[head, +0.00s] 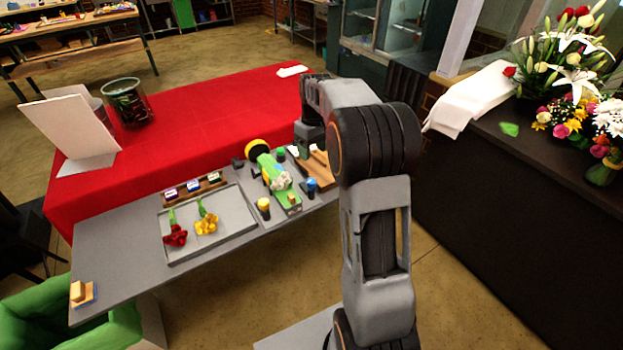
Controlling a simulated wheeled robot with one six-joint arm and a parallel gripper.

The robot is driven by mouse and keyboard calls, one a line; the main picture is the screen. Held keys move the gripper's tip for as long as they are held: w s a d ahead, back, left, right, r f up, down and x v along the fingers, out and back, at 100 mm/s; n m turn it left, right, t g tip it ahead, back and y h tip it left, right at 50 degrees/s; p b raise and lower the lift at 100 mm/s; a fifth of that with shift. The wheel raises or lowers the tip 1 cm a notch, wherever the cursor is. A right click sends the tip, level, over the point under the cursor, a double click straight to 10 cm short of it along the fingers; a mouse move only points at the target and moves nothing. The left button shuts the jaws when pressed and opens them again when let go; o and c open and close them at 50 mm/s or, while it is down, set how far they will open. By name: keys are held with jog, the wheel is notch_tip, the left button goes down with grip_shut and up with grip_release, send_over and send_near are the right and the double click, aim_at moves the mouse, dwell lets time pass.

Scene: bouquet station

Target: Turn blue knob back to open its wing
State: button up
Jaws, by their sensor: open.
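The blue knob (311,184) stands on a dark base at the right front of the work fixture, beside the green holder. A brown wing-like piece (316,168) lies just behind it; I cannot tell which wing belongs to the blue knob or how far it is turned. The green holder (275,176) carries a white flower. My gripper (306,146) hangs from the wrist behind the fixture, above and beyond the blue knob and apart from it. Its jaws are open, small and partly hidden; I see nothing held.
A yellow knob (264,205) and a green knob (281,152) stand around the holder. A grey tray (232,232) with red and yellow flowers lies to the left. A red-covered table (205,125) is behind. The grey tabletop (125,255) has free room at left.

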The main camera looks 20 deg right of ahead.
aim_at(312, 180)
jog(key=f, duration=1.2)
jog(key=shift+s+a+p, duration=0.1)
jog(key=shift+a+p, duration=0.15)
jog(key=shift+p, duration=0.15)
jog(key=c, duration=0.9)
